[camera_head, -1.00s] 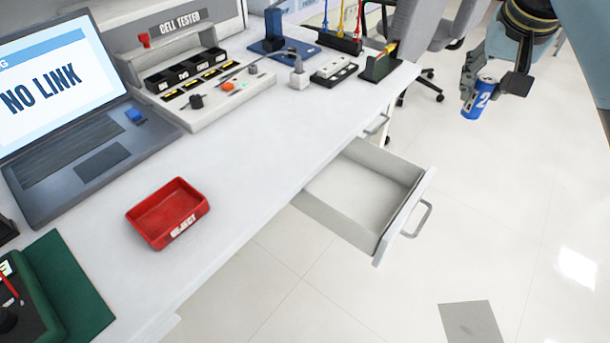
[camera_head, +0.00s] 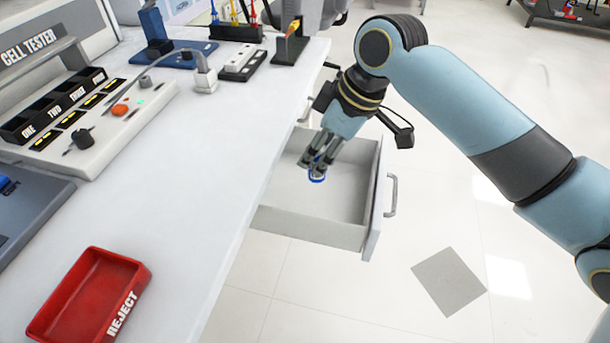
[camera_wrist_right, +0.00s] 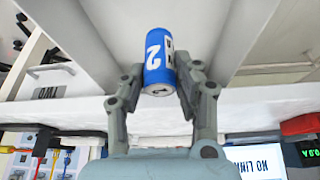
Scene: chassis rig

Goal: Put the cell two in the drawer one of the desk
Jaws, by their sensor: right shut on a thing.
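The blue cell marked 2 (camera_wrist_right: 157,62) is held between the fingers of my right gripper (camera_wrist_right: 160,85) in the right wrist view. In the head view my right gripper (camera_head: 318,172) is over the open drawer (camera_head: 330,222), with its fingers pointing down. Only a small blue and white end of the cell (camera_head: 317,178) shows below the fingers there. The drawer is pulled out from the desk (camera_head: 200,190) and its visible floor is empty. I cannot tell how high the cell is above that floor. My left gripper is not in view.
A red reject tray (camera_head: 88,297) sits on the desk at the front left. The cell tester (camera_head: 110,120) stands behind it, with a white plug block (camera_head: 203,78) and a dark socket strip (camera_head: 243,64) farther back. The floor right of the drawer is clear.

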